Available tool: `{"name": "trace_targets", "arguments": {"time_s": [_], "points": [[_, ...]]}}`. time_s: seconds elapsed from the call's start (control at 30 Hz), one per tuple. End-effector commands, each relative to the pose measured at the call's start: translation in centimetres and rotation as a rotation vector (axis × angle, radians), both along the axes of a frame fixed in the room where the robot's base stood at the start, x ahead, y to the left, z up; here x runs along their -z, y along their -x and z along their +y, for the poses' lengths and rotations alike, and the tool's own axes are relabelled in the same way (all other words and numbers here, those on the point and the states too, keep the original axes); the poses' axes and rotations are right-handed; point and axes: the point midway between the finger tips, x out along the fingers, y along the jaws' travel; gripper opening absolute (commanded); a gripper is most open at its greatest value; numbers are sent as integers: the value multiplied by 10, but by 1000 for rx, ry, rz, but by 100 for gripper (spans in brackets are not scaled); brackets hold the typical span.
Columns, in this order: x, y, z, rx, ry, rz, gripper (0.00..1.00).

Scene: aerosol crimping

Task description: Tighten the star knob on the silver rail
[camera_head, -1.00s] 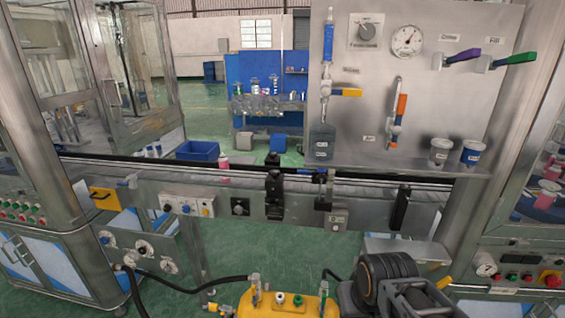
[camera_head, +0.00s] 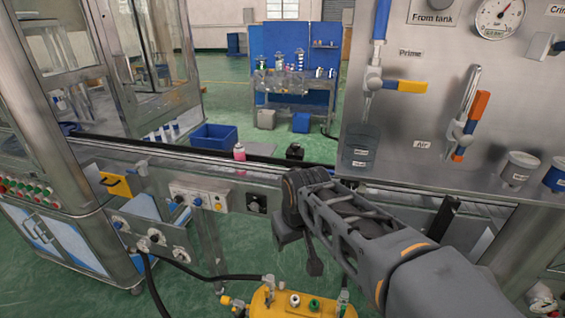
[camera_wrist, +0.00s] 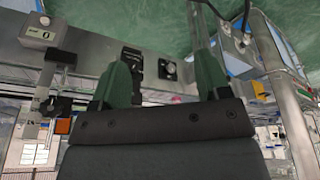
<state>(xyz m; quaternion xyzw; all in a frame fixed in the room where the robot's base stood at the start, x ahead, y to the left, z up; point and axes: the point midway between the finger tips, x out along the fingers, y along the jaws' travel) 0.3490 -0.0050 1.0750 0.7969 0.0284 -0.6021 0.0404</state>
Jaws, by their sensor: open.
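The silver rail (camera_head: 270,176) runs along the front of the conveyor. A black clamp (camera_head: 295,152) shows its top above the rail; my arm covers its lower part. In the head view my dark gripper (camera_head: 292,215) is in front of the rail.
A switch box (camera_head: 198,196) is further left. A steel panel (camera_head: 430,140) with valves and a gauge stands right. A pink-capped bottle (camera_head: 239,152) is on the conveyor. A yellow tank (camera_head: 285,302) is below.

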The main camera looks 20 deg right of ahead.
Motion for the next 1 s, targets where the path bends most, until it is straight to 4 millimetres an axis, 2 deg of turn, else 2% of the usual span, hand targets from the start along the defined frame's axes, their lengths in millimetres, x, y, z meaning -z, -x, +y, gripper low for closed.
{"name": "trace_targets", "arguments": {"time_s": [0.03,0.2,0.33,0.5,0.7,1.0], "points": [[-24,-23,-6,-29,12,18,70],[-86,-101,-28,-187,56,89,70],[-117,-157,-47,-313,78,140,70],[-136,-212,-75,-461,92,197,70],[-139,-247,-102,-588,94,242,70],[-130,-262,-120,-674,90,268,70]]}}
